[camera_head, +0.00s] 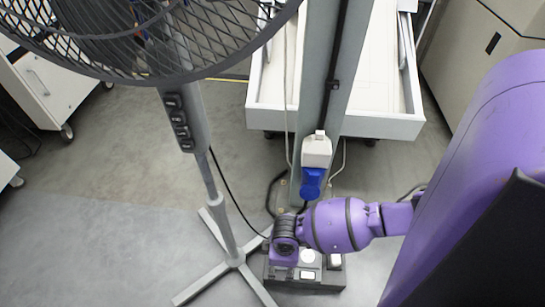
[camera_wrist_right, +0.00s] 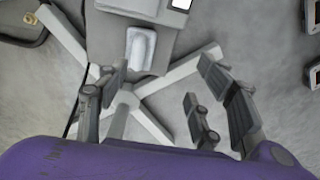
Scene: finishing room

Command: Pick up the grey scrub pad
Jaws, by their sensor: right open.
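I cannot make out the grey scrub pad for certain in either view. My right gripper shows in the right wrist view (camera_wrist_right: 162,68), its fingers spread wide with nothing held between them. In the head view my right arm comes in from the right, and its wrist hangs over a dark box (camera_head: 305,283) on the floor. My wrist hides part of that box, and the fingertips are hidden there. In the wrist view a grey block (camera_wrist_right: 105,40) with a white fitting (camera_wrist_right: 141,48) lies just ahead of the fingers. My left gripper is out of view.
A standing fan (camera_head: 181,120) with a crossed foot (camera_head: 235,262) stands left of my wrist. A grey post (camera_head: 318,100) with a blue socket (camera_head: 312,184) rises behind the box. A white cart (camera_head: 385,126) stands beyond.

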